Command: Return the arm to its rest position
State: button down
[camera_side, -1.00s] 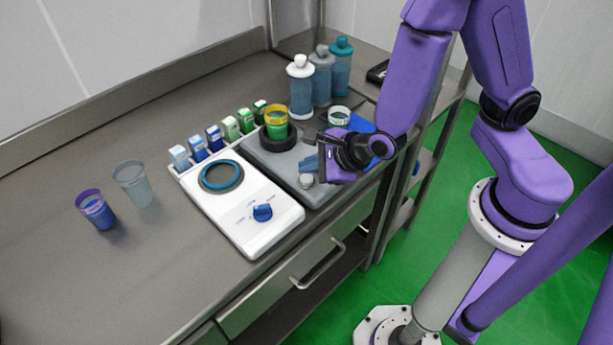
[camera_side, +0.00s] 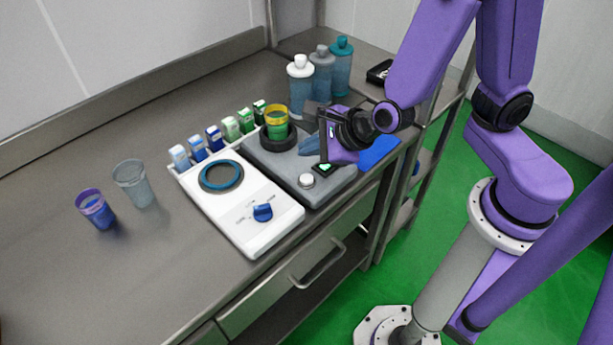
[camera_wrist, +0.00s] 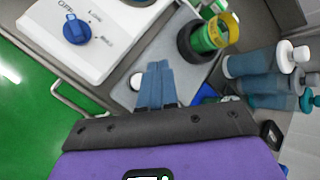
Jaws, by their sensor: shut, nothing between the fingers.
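My gripper (camera_side: 308,146) hangs above the grey machine (camera_side: 262,157) on the steel bench. Its blue-grey fingers (camera_wrist: 155,68) are together and empty, pointing over the grey machine's top in the wrist view. A green cup with a yellow rim (camera_side: 276,118) sits upright in the machine's black ring, apart from the fingers; it also shows in the wrist view (camera_wrist: 210,36). My wrist and gripper body hide part of the bench behind them in the side view.
A white machine (camera_side: 267,228) with a blue knob stands beside the grey one. Several cartons (camera_side: 214,138) line its back. Bottles (camera_side: 301,88) stand behind. A purple cup (camera_side: 96,208) and a clear cup (camera_side: 133,183) stand left. A blue mat (camera_side: 380,150) lies right.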

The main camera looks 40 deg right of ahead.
dwell(0.3)
jog(key=shift+d+r+m, duration=0.2)
jog(key=shift+d+m, duration=0.05)
jog(key=shift+m, duration=0.25)
jog(key=s+d+r+m+g+h, duration=0.1)
jog(key=s+d+r+m+h, duration=0.3)
jog(key=m, duration=0.6)
jog(key=s+d+r+m+g, duration=0.1)
jog(key=d+m, duration=0.5)
jog(key=m, duration=0.3)
jog(key=s+r+m+g+y, duration=0.1)
jog(key=s+m+g, duration=0.5)
jog(key=s+m, duration=0.8)
jog(key=shift+r+m+g+y, duration=0.4)
jog(key=shift+y, duration=0.3)
